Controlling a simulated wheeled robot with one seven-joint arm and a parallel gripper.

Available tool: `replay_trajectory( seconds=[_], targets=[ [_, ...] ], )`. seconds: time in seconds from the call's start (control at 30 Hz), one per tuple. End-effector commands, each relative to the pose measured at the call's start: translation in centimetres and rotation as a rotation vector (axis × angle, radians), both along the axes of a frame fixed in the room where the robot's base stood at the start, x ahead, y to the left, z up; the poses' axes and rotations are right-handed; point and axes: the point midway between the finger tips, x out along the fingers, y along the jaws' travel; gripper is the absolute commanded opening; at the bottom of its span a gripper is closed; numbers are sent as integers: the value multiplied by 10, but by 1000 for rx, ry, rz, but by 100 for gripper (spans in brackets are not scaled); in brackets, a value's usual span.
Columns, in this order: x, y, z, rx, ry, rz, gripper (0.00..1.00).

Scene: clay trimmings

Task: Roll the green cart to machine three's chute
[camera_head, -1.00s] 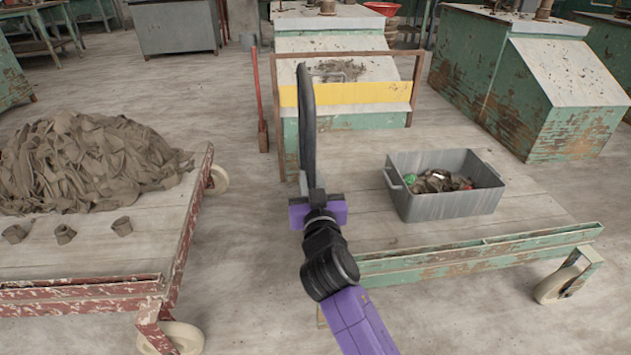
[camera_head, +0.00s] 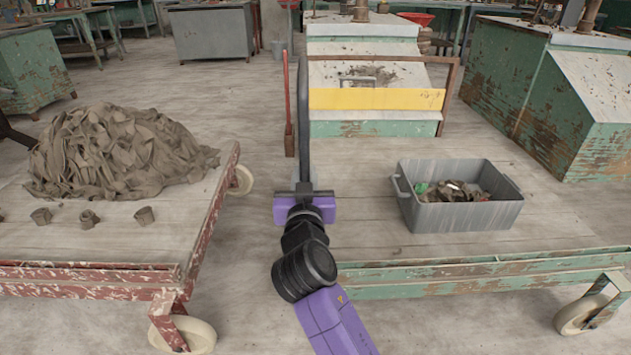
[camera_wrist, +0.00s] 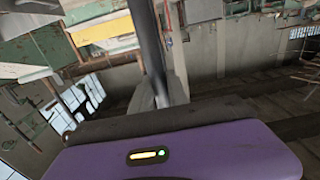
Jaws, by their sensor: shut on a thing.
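The green cart (camera_head: 480,272) stands at right with a pale plank deck, a chipped green frame and a pale caster wheel (camera_head: 585,314). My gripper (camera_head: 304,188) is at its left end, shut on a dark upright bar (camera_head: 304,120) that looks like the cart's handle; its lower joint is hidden. The wrist view also shows this bar (camera_wrist: 149,50) rising from the gripper. A grey bin (camera_head: 460,213) of scraps sits on the deck. Beyond stand a machine with a yellow band (camera_head: 375,99) and a green machine (camera_head: 540,95); I read no numbers on them.
A red cart (camera_head: 90,280) stands close at left, bearing a heap of clay trimmings (camera_head: 115,155) and several small pots. A red-handled tool (camera_head: 288,110) stands upright beyond my gripper. A brown frame (camera_head: 449,95) is before the yellow-banded machine. Open floor lies behind the red cart.

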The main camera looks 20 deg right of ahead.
Motion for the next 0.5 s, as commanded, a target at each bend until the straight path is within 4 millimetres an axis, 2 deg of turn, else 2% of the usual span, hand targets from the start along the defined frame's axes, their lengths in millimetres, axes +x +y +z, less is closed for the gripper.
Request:
replay_trajectory(
  seconds=[0.03, 0.37, 0.5],
  targets=[
    [1, 7, -1, 0, -2, 8, 0],
    [0, 5, 0, 0, 1, 1, 0],
    [3, 14, -2, 1, -1, 4, 0]
  ],
)
